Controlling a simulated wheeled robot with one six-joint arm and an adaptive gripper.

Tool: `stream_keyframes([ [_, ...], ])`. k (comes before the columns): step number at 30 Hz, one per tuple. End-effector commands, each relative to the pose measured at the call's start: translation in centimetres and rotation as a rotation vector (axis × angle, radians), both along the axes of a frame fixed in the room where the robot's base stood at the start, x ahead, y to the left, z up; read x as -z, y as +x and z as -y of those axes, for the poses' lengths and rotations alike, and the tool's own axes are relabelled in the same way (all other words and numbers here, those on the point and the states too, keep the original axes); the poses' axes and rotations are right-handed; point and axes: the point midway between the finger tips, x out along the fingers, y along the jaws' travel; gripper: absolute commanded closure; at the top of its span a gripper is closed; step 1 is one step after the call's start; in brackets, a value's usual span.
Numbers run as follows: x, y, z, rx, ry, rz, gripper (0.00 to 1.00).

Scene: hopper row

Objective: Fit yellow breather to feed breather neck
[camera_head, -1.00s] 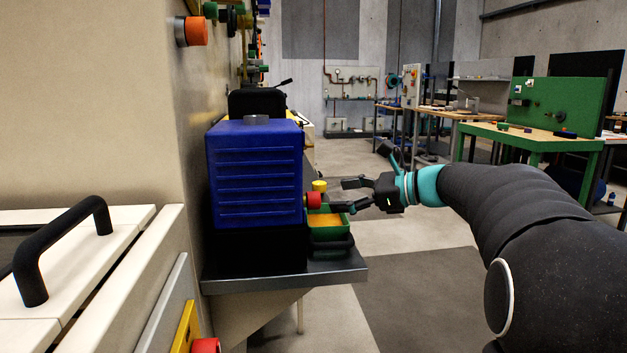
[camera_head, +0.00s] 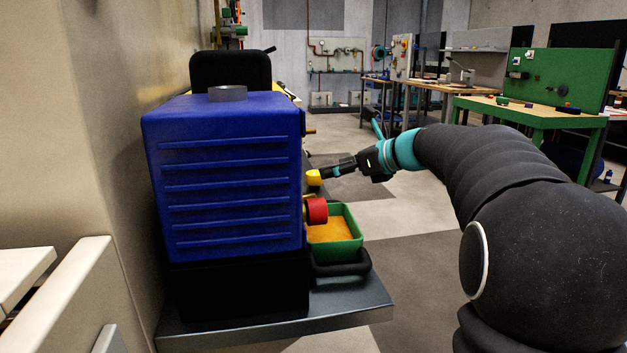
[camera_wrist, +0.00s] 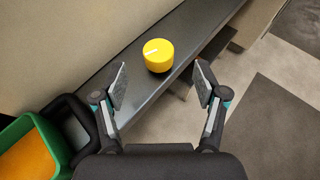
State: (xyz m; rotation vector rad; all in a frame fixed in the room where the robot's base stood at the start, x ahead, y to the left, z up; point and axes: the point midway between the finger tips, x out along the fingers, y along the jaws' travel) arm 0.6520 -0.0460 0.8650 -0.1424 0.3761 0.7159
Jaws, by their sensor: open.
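The yellow breather (camera_head: 313,177) is a short round cap with a white mark on top. In the wrist view the breather (camera_wrist: 158,58) stands on the grey ledge, between and just beyond my spread fingertips. My gripper (camera_wrist: 160,80) is open and empty. In the head view my gripper (camera_head: 332,171) points left, its fingertips close to the breather; I cannot tell if they touch. A grey round neck (camera_head: 228,93) stands uncapped on top of the blue tank (camera_head: 230,175); no label shows which neck it is.
A red knob (camera_head: 316,211) sticks out of the tank's right side. Beside it are a green tray (camera_head: 356,242) with orange contents and a black handled part (camera_head: 345,267). The grey ledge (camera_head: 350,306) runs under the tank.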

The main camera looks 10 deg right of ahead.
Motion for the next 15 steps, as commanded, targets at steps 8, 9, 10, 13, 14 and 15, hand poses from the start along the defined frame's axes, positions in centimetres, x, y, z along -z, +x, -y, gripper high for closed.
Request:
stream_keyframes([
  [8,0.8,1.5,-1.5,-0.003,0.0,0.0,0.28],
  [9,0.9,1.6,-1.6,-0.003,0.0,0.0,0.28],
  [10,1.0,1.7,-1.7,-0.003,0.0,0.0,0.28],
  [13,1.5,2.2,-2.3,-0.005,0.001,-0.001,0.28],
  [14,1.7,2.5,-2.6,-0.006,0.001,-0.001,0.28],
  [15,2.0,2.8,-2.9,-0.006,0.001,-0.001,0.28],
])
